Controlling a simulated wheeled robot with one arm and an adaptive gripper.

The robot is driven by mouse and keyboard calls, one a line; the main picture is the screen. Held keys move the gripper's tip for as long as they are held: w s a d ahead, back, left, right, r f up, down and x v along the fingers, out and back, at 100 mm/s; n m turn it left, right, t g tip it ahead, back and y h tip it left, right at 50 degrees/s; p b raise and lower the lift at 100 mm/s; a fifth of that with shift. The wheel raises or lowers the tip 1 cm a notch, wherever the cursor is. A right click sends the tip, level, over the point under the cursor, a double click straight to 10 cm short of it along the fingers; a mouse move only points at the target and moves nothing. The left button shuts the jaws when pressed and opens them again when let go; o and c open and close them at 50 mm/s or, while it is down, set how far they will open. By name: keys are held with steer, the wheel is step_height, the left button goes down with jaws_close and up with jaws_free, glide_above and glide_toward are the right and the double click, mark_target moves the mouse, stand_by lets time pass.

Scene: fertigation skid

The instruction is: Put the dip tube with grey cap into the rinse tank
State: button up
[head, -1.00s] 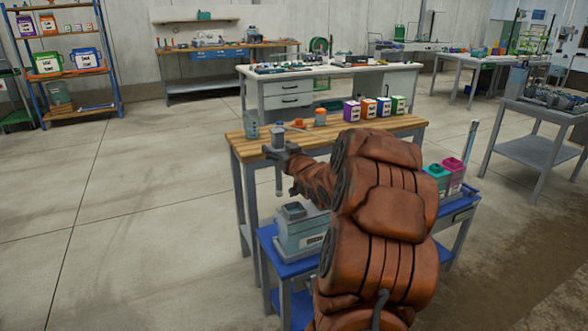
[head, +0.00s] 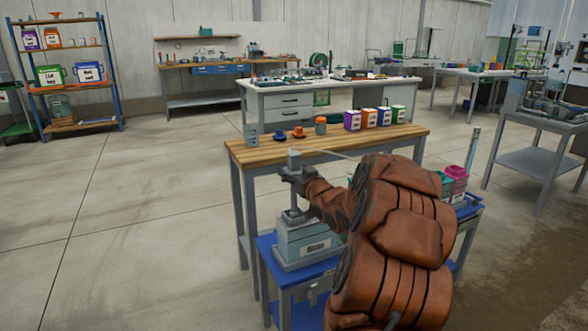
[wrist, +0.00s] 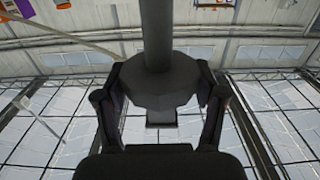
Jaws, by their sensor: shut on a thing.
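The dip tube with grey cap (head: 294,160) is upright in my gripper (head: 293,176), which is shut on it near the cap. The grey cap also shows between the fingers in the wrist view (wrist: 158,90). Below the gripper the tube runs down to the top of a grey-teal tank (head: 303,243), probably the rinse tank; its label is too small to read. The tube's lower end is hidden at the tank's neck, and I cannot tell how deep it sits inside.
The tank stands on a blue cart (head: 270,246). A magenta canister (head: 456,178) stands at the cart's right, partly behind my arm. The wooden bench (head: 250,153) behind holds a grey jar (head: 251,134), blue and orange caps (head: 298,132), and several coloured containers (head: 369,117).

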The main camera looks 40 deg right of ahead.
mark_target(296, 209)
steer(key=shift+f+b, duration=2.75)
steer(key=shift+f, duration=3.85)
steer(key=o, duration=1.3)
steer(key=v, duration=1.2)
